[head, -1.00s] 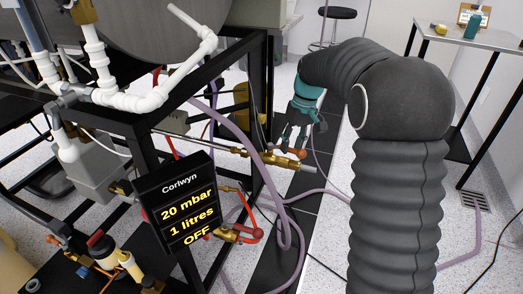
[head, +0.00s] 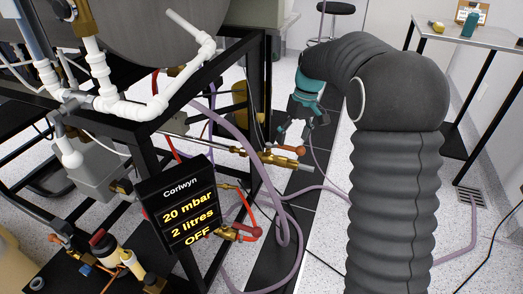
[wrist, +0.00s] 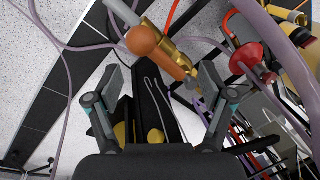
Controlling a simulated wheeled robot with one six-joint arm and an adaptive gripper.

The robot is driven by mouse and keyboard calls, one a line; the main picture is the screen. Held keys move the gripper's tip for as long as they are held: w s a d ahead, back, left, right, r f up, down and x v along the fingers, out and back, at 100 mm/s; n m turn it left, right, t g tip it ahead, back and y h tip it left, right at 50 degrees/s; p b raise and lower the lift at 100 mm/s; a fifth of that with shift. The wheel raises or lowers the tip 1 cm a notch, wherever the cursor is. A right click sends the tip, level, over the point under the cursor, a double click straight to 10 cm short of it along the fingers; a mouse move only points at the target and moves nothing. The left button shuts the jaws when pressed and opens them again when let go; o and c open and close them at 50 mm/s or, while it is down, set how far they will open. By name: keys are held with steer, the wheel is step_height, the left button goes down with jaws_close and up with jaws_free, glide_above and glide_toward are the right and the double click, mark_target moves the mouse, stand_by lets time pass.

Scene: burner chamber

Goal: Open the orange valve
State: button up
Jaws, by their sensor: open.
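The orange valve has a brass body (head: 287,162) on a pipe end at the frame's right side, with an orange lever (head: 290,150) across its top. In the wrist view its round orange knob (wrist: 143,40) lies beyond my left fingertip, and the lever runs down right toward the right fingertip. My gripper (head: 295,132) is open, pointing down just above and behind the valve. The wrist view shows its two fingers (wrist: 160,78) wide apart with nothing clamped. Whether a finger touches the lever I cannot tell.
A display (head: 181,205) in front reads 20 mbar, 2 litres, OFF. A red-handled brass valve (head: 240,233) sits lower on the frame. Purple hoses (head: 262,175) loop beside the black frame. A side table (head: 475,35) stands at the right; floor between is mostly clear.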

steer(key=r+p, duration=0.1)
steer(key=r, duration=0.1)
steer(key=r+p, duration=0.1)
steer(key=r, duration=0.1)
steer(key=shift+w+d+p, duration=0.15)
steer(key=shift+d+p, duration=0.15)
steer(key=shift+d, duration=0.1)
steer(key=shift+w, duration=0.1)
steer(key=f, duration=0.1)
steer(key=s+f+m, duration=0.1)
steer(key=s+d+f+m, duration=0.1)
steer(key=shift+f, duration=0.15)
steer(key=s+d+r+m+t, duration=0.1)
steer(key=s+r+t, duration=0.1)
steer(key=s, duration=0.8)
steer(key=s+d+r+m+t+h, duration=0.1)
steer(key=s+r, duration=0.3)
steer(key=s, duration=0.6)
steer(key=s+d+r+m+t+h, duration=0.1)
steer(key=s+d+r+t, duration=0.2)
steer(key=s, duration=0.8)
steer(key=shift+d+r+m+t, duration=0.15)
steer(key=shift+m+t, duration=0.15)
steer(key=shift+m, duration=0.1)
